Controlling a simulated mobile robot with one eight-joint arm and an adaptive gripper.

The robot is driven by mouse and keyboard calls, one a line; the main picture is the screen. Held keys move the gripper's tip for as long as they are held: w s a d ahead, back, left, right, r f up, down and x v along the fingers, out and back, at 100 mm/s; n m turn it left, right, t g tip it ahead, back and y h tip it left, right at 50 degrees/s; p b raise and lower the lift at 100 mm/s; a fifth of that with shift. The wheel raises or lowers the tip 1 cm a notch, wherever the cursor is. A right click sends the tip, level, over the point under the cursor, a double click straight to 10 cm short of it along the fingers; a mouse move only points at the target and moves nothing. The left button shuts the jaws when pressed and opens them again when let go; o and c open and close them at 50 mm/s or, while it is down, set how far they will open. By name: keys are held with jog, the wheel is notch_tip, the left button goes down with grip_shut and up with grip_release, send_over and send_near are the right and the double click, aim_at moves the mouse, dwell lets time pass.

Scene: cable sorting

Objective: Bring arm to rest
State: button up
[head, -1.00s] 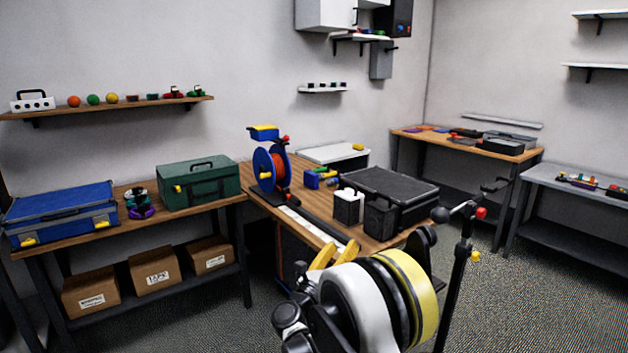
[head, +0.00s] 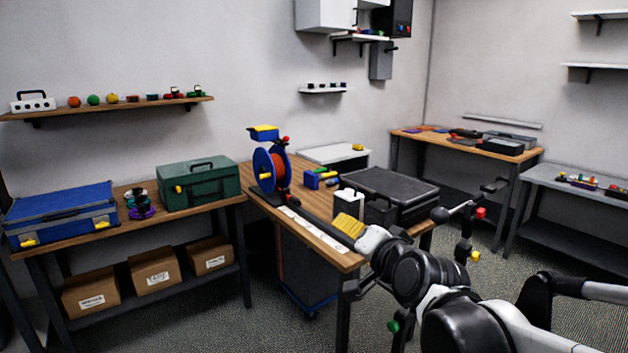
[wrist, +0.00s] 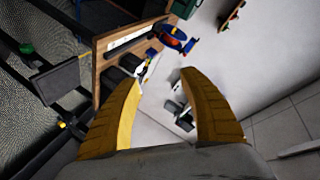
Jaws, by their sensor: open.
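My gripper (head: 348,226) shows in the head view at the front edge of the wooden workbench (head: 335,258), with its yellow fingers in front of the bench top. In the wrist view its two yellow fingers (wrist: 160,100) are spread apart with nothing between them. My arm reaches in from the lower right of the head view. A white and black container (head: 349,204) and a black case (head: 392,190) stand on the bench behind the gripper.
A blue cable reel (head: 264,168) stands on the bench to the left of my gripper. A green toolbox (head: 200,183) and a blue case (head: 60,212) lie on the left table. A black stand with a red knob (head: 481,212) rises at the right. Carpet floor is open farther right.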

jog(key=s+d+f+n+g+h, duration=0.1)
jog(key=s+d+f+n+g, duration=0.1)
jog(key=s, duration=0.5)
jog(key=s+d+f+n+g+h, duration=0.1)
jog(key=s+d+f+n+g, duration=0.1)
jog(key=s+d+f, duration=0.3)
jog(key=s+d+f+n+g+h, duration=0.1)
jog(key=s+d+f+n+g, duration=0.1)
jog(key=s+f, duration=0.5)
jog(key=s+d+g, duration=0.1)
jog(key=s+d, duration=0.1)
jog(key=s, duration=0.2)
jog(key=shift+s+f+n+h, duration=0.25)
jog(key=shift+n+h, duration=0.05)
jog(key=shift+h, duration=0.1)
dwell(1.0)
